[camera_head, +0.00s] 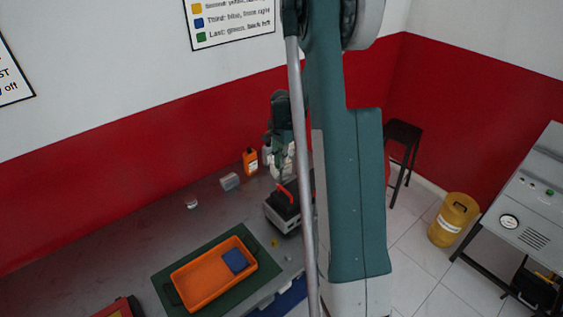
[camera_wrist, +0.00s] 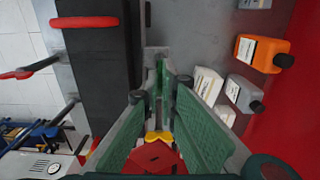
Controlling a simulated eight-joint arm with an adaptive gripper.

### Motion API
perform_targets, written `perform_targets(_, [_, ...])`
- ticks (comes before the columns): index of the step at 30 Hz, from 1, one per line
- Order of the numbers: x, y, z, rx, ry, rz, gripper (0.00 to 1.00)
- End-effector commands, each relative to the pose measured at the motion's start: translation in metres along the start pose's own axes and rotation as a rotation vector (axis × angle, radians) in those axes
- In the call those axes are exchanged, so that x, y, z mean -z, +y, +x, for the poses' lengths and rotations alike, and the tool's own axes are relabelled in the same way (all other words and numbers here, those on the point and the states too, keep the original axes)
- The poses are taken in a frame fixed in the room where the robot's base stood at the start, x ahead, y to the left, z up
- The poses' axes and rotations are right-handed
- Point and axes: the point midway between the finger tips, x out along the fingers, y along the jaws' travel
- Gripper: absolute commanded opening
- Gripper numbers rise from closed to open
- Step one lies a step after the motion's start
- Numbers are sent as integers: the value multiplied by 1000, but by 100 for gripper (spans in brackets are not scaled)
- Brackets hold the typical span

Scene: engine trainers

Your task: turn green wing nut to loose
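In the head view my gripper (camera_head: 283,165) hangs at the back of the engine trainer (camera_head: 281,222), a dark block with a red handle, partly behind my arm. In the wrist view my gripper (camera_wrist: 165,85) has green-faced fingers that converge beside the long side of the trainer's black block (camera_wrist: 105,75). Green surfaces show at the tips. I cannot tell whether they are finger pads or the green wing nut, nor whether the tips grip anything. The wing nut cannot be clearly made out in the head view.
An orange bottle (camera_wrist: 262,52) and grey containers stand beside the trainer in the wrist view. In the head view an orange tray (camera_head: 190,291) with a blue item (camera_head: 235,261) lies on a green mat (camera_head: 163,281). A small yellow piece (camera_head: 274,242) lies before the trainer.

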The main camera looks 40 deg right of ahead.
Motion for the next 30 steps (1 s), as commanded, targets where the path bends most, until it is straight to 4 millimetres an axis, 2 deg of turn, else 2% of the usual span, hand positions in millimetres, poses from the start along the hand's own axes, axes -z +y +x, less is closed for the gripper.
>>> perform_targets(7, [0,0,1,0,0,16,0])
perform_targets(15, [0,0,1,0,0,110,0])
perform_targets(24, [0,0,0,0,0,118,0])
perform_targets(27, [0,0,0,0,0,118,17])
perform_targets(30, [0,0,0,0,0,117,18])
